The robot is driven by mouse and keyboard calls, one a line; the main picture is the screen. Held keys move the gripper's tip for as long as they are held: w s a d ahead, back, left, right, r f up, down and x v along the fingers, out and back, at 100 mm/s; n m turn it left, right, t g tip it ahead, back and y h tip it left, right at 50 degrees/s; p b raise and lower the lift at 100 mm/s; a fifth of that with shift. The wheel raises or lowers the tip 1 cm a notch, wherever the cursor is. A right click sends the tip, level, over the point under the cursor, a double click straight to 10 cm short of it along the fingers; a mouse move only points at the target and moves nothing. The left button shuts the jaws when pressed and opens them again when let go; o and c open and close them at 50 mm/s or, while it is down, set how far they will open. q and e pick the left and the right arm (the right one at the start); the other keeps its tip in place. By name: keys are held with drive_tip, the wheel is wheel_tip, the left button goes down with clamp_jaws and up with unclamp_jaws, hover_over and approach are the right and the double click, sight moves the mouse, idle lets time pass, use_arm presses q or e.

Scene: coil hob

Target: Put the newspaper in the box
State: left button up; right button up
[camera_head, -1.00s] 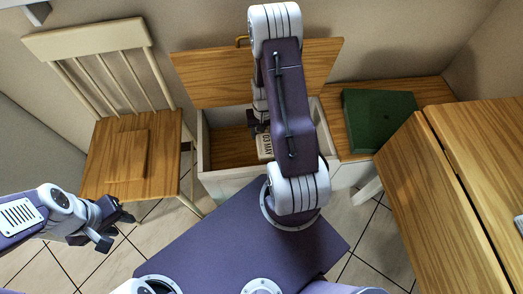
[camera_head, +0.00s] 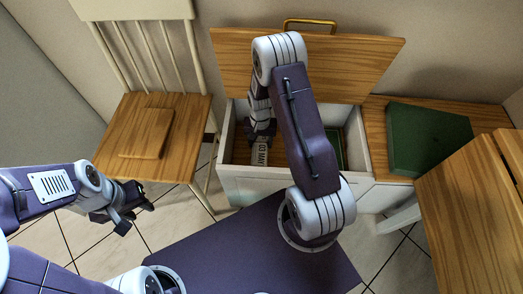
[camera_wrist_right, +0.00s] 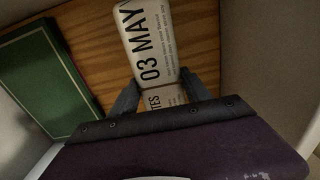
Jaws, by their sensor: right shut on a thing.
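The newspaper (camera_head: 262,153) is a pale roll with "03 MAY" printed on it. It also shows in the right wrist view (camera_wrist_right: 148,38), over the wooden floor of the box. The box (camera_head: 228,140) is a white-walled bench compartment with its wooden lid (camera_head: 350,62) raised. My right gripper (camera_wrist_right: 157,92) reaches down inside the box and is shut on the newspaper. Whether the newspaper touches the floor I cannot tell. In the head view my arm hides part of the box. My left gripper (camera_head: 134,207) is empty, its fingers apart, in front of the chair.
A green flat object (camera_wrist_right: 45,80) lies in the box beside the newspaper. A green case (camera_head: 428,138) sits on the bench top right of the box. A chair (camera_head: 115,140) with a wooden board (camera_head: 148,133) stands left. A wooden table (camera_head: 470,205) is at right.

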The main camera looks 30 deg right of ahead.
sight(261, 147)
wheel_tip(261, 147, down, 4)
drive_tip(key=b, duration=0.3)
drive_tip(key=shift+f, duration=0.15)
drive_tip(key=shift+r, duration=0.2)
drive_tip(key=shift+f, duration=0.15)
drive_tip(key=o, duration=1.5)
